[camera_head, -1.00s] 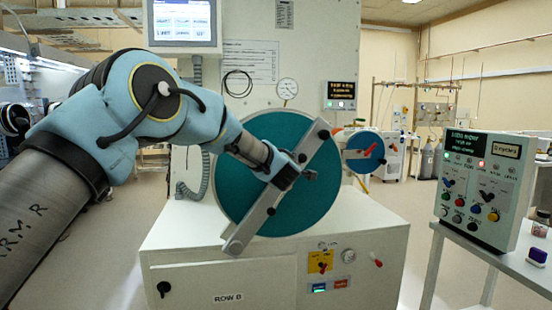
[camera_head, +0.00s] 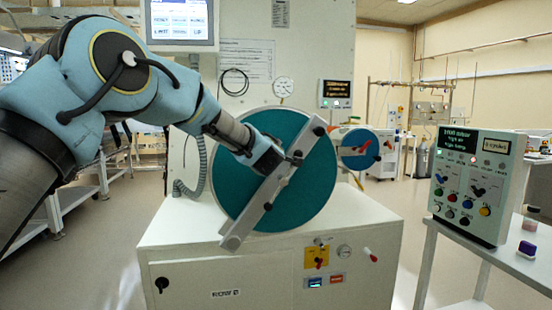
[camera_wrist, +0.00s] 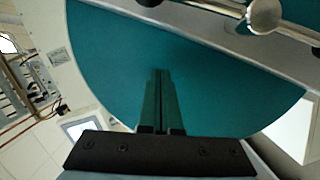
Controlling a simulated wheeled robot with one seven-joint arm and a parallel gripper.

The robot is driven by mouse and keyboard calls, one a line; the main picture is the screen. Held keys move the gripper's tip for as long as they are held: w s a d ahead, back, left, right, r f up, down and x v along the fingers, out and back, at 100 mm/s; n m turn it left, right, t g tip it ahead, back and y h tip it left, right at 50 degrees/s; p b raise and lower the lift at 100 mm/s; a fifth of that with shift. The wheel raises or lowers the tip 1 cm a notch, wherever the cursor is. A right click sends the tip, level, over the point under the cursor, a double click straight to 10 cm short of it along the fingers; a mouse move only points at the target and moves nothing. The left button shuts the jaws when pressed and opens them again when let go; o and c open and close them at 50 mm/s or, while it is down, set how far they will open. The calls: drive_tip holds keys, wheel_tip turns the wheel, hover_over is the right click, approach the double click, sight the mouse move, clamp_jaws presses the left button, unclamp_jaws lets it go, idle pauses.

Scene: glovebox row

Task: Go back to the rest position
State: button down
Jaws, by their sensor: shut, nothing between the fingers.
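My gripper (camera_head: 292,158) is in front of the round teal door (camera_head: 309,190) of the white cabinet, near the grey diagonal bar across it. In the wrist view its two dark fingers (camera_wrist: 160,74) are shut together with nothing between them. They point at the bare teal face (camera_wrist: 215,85). The bar (camera_wrist: 285,50), with a shiny round knob (camera_wrist: 264,15), lies beyond the fingertips at the upper right. I cannot tell how far the fingertips are from the door. My arm reaches in from the left and hides part of the cabinet.
A control box (camera_head: 475,185) with buttons stands on a side table (camera_head: 490,248) at the right. A smaller round blue door (camera_head: 360,150) is behind. A grey hose (camera_head: 195,165) hangs left of the teal door. Open floor (camera_head: 110,250) shows at the left.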

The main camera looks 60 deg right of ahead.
drive_tip(key=b+v, duration=0.2)
drive_tip(key=v, duration=0.6)
drive_tip(key=shift+b, duration=0.4)
drive_tip(key=shift+w, duration=0.15)
drive_tip(key=w+a+f+m+g+y, duration=0.1)
drive_tip(key=w+a+f+m+y, duration=0.1)
drive_tip(key=w+a+f, duration=0.4)
drive_tip(key=w+a+f+m+y, duration=0.1)
drive_tip(key=w+a, duration=0.8)
drive_tip(key=w+a+f+m+g+y, duration=0.1)
drive_tip(key=w+a+f+y, duration=0.15)
drive_tip(key=a, duration=0.55)
drive_tip(key=w+a+f+y, duration=0.2)
drive_tip(key=w+a+f, duration=0.15)
drive_tip(key=a, duration=0.45)
drive_tip(key=s+a+f+g+y, duration=0.15)
drive_tip(key=a+f, duration=0.25)
drive_tip(key=a, duration=0.7)
drive_tip(key=s+a+f+g+y, duration=0.15)
drive_tip(key=a+f, duration=0.25)
drive_tip(key=a, duration=0.8)
drive_tip(key=s+a+f+g+y, duration=0.3)
drive_tip(key=s+a, duration=0.8)
drive_tip(key=a, duration=0.4)
drive_tip(key=shift+a+f, duration=0.2)
drive_tip(key=shift+f, duration=0.5)
